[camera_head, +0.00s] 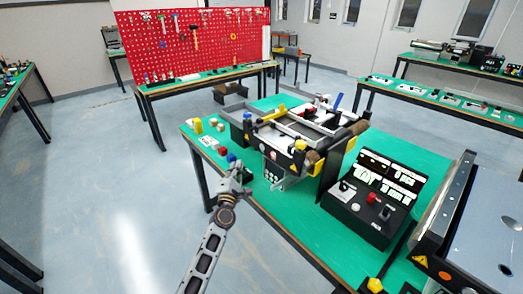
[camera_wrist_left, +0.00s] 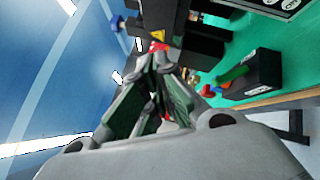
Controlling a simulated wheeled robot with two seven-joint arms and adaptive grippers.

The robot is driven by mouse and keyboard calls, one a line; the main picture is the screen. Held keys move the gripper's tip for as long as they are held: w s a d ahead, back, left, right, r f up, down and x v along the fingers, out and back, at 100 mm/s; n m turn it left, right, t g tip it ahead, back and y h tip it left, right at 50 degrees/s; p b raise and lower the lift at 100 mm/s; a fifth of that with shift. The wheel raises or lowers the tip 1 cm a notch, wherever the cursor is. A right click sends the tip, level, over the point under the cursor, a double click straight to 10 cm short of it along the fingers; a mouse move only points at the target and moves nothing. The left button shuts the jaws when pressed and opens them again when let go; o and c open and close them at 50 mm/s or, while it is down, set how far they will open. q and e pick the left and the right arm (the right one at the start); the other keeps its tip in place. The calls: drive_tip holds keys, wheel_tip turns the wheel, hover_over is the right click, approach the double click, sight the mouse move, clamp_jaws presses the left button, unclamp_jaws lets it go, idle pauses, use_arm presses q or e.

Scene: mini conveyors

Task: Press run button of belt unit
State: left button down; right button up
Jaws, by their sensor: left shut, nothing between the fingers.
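The belt unit (camera_head: 300,150), a black frame with yellow and brown end parts, stands on the green table. A small panel with light markings (camera_head: 272,170) is on its near side; I cannot tell which spot on it is the run button. My left gripper (camera_head: 238,176) is shut and empty, at the table's left edge, left of that panel and apart from it as far as I can tell. In the left wrist view my closed fingertips (camera_wrist_left: 162,58) point toward a dark part with a yellow label (camera_wrist_left: 157,36) and a small red piece (camera_wrist_left: 157,47). My right gripper is not in view.
A black control box (camera_head: 372,195) with a red knob stands right of the belt unit. Small red and blue pieces (camera_head: 227,153) lie beside my left gripper. A metal-topped machine (camera_head: 480,225) is at far right. The green table (camera_head: 295,220) is bare in front.

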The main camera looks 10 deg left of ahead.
use_arm(q)
drive_tip(key=r, duration=0.1)
drive_tip(key=r+n, duration=0.1)
drive_tip(key=shift+s+a+r+y, duration=0.2)
drive_tip(key=shift+a+r+y, duration=0.05)
drive_tip(key=shift+r+y, duration=0.15)
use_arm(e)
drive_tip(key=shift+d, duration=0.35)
use_arm(q)
drive_tip(key=shift+w+d, duration=0.1)
